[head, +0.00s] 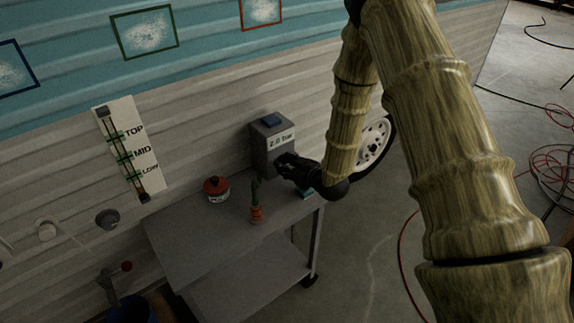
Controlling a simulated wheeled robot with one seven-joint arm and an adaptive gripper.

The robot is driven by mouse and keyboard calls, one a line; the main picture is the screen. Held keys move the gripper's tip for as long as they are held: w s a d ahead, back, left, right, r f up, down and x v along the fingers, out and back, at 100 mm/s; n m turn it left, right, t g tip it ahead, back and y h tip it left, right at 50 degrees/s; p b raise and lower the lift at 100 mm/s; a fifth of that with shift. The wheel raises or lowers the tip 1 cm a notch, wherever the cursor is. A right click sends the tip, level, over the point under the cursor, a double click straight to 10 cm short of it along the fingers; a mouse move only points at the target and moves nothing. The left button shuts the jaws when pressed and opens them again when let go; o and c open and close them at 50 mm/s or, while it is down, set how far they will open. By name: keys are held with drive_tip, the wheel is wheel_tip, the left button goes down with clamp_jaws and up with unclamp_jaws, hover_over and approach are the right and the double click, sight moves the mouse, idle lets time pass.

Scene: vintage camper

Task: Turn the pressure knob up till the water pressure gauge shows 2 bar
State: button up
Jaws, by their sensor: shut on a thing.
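A grey box (262,150) with a blue top stands at the back of the cart, against the camper wall. Its white display (281,140) appears to read "2.0 bar"; the print is small. My gripper (281,164) reaches in from the right at the lower front of the box, just below the display. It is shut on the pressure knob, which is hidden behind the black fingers. The knob's angle cannot be seen.
The grey cart (192,238) also holds a red-lidded pot (216,190) and a small potted cactus (257,213) left of my gripper. A TOP/MID/LOW level gauge (127,150) hangs on the wall. Red hoses (404,250) and cables lie on the floor at right.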

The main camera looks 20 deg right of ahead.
drive_tip(key=o, duration=1)
drive_tip(key=shift+o, duration=0.2)
drive_tip(key=v, duration=1.2)
drive_tip(key=s+a+f+m+g+h+p, duration=0.15)
drive_tip(key=s+f+g, duration=0.25)
drive_tip(key=s+f, duration=0.55)
drive_tip(key=s+a+f+m+g+h+p, duration=0.1)
drive_tip(key=s+f+g, duration=0.3)
drive_tip(key=s, duration=1)
drive_tip(key=s+a+f+m+g+h, duration=0.2)
drive_tip(key=s+f+m+g, duration=0.2)
drive_tip(key=s+f, duration=0.6)
drive_tip(key=s+g, duration=0.1)
drive_tip(key=s, duration=0.3)
drive_tip(key=shift+f+p, duration=0.2)
drive_tip(key=shift+p, duration=0.15)
